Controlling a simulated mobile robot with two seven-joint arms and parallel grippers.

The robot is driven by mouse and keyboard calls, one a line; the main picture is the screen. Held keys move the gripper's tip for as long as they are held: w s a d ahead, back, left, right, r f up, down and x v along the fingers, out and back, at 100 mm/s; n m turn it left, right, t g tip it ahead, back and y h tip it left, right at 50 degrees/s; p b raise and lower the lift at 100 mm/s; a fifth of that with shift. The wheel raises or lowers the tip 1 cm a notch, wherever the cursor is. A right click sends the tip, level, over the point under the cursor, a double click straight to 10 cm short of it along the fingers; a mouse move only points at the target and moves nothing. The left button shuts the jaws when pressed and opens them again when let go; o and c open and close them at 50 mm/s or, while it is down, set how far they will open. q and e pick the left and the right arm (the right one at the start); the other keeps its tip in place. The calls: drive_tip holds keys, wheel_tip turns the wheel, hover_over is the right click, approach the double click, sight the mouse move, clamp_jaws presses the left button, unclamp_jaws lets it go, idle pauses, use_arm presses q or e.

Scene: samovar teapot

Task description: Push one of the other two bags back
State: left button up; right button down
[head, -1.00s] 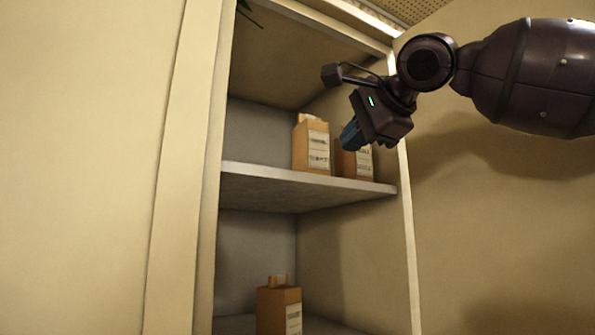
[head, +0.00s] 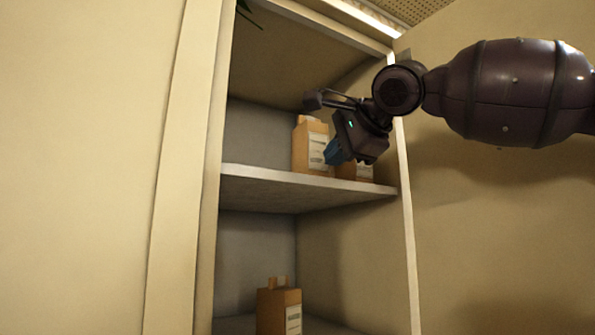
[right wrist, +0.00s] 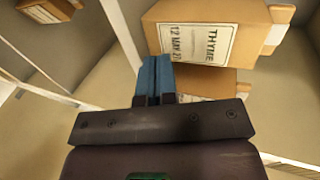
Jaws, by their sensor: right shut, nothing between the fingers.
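Two brown paper bags with white labels stand on the upper shelf: the left bag (head: 308,150) and the right bag (head: 364,172), partly hidden by my gripper. A third bag (head: 279,310) stands on the shelf below. My right gripper (head: 333,153), with blue fingers, is shut and empty in front of the upper bags, near the gap between them. In the right wrist view its fingers (right wrist: 153,75) point at the near edge of a bag labelled THYME (right wrist: 205,28), with another bag (right wrist: 210,82) beside it. I cannot tell whether they touch. My left gripper is out of view.
The upper shelf board (head: 270,185) has a pale front edge and free room left of the bags. The cabinet's right side edge (head: 405,220) stands close beside my right arm. Green leaf tips (head: 246,12) hang at the top.

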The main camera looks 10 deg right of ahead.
sight(315, 163)
drive_tip(key=shift+w+a+p, duration=0.25)
drive_tip(key=shift+w, duration=0.45)
drive_tip(key=shift+w+a+p, duration=0.2)
drive_tip(key=shift+w+a, duration=0.05)
drive_tip(key=shift+w, duration=0.4)
drive_tip(key=shift+w+a+p, duration=0.25)
drive_tip(key=shift+w, duration=0.4)
drive_tip(key=shift+w+a+p, duration=0.2)
drive_tip(key=shift+w+p, duration=0.1)
drive_tip(key=shift+w, duration=0.3)
drive_tip(key=shift+w+a+p, duration=0.25)
drive_tip(key=shift+w, duration=0.4)
drive_tip(key=shift+w+a+r+p, duration=0.1)
drive_tip(key=shift+w+a+p, duration=0.15)
drive_tip(key=shift+w, duration=0.3)
drive_tip(key=shift+w+a+p, duration=0.15)
drive_tip(key=shift+w+p, duration=0.2)
drive_tip(key=shift+w, duration=0.2)
drive_tip(key=shift+w+a+p, duration=0.2)
drive_tip(key=shift+w+p, duration=0.15)
drive_tip(key=shift+w, duration=0.25)
drive_tip(key=shift+w+a+p, duration=0.2)
drive_tip(key=shift+w+p, duration=0.1)
drive_tip(key=shift+w, duration=0.25)
drive_tip(key=shift+w+a, duration=0.1)
drive_tip(key=shift+w, duration=0.2)
drive_tip(key=shift+s, duration=0.1)
